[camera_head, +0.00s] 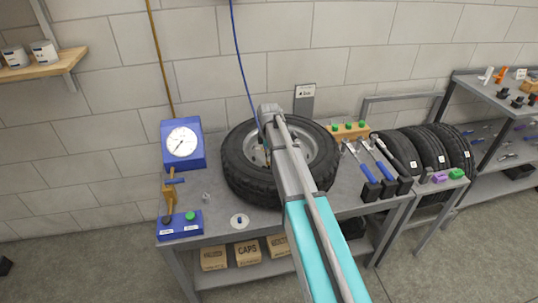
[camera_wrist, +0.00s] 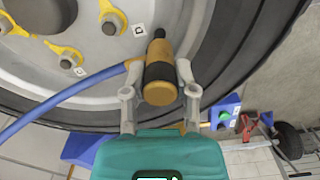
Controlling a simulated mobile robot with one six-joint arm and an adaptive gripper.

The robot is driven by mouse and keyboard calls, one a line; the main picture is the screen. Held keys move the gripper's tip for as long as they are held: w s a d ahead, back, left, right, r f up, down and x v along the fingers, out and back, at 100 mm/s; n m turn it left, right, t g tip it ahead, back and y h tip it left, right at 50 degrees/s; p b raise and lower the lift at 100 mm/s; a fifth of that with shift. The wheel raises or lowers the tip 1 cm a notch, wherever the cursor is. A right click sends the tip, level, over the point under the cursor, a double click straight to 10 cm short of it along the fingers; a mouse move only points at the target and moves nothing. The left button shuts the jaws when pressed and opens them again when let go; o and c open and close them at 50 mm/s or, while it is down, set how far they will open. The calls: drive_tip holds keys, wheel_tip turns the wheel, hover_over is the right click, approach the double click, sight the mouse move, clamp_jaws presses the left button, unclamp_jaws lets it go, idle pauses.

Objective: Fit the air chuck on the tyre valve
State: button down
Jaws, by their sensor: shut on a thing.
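The tyre (camera_head: 245,180) lies on its side on the grey workbench, its grey rim partly covered by my arm. In the wrist view my gripper (camera_wrist: 158,75) is shut on the air chuck (camera_wrist: 160,62), a brass and black cylinder with a blue hose (camera_wrist: 60,100) running off to the left. In the head view the hose (camera_head: 240,60) hangs down to the wheel.
Wheel studs with yellow pointers (camera_wrist: 66,60) stand close left of the chuck. A blue gauge box (camera_head: 183,145) and a blue block with a green button (camera_head: 182,226) are left of the tyre. Tools with blue handles (camera_head: 368,172) stand on the right. More tyres (camera_head: 425,150) stand beyond.

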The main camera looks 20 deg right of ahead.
drive_tip(key=shift+f+b, duration=0.7)
drive_tip(key=shift+f, duration=0.15)
drive_tip(key=shift+c, duration=1.6)
unclamp_jaws()
drive_tip(key=shift+o, duration=0.3)
drive_tip(key=shift+o, duration=1.3)
drive_tip(key=shift+r, duration=0.1)
drive_tip(key=shift+r+p, duration=3.95)
drive_tip(key=shift+p, duration=0.1)
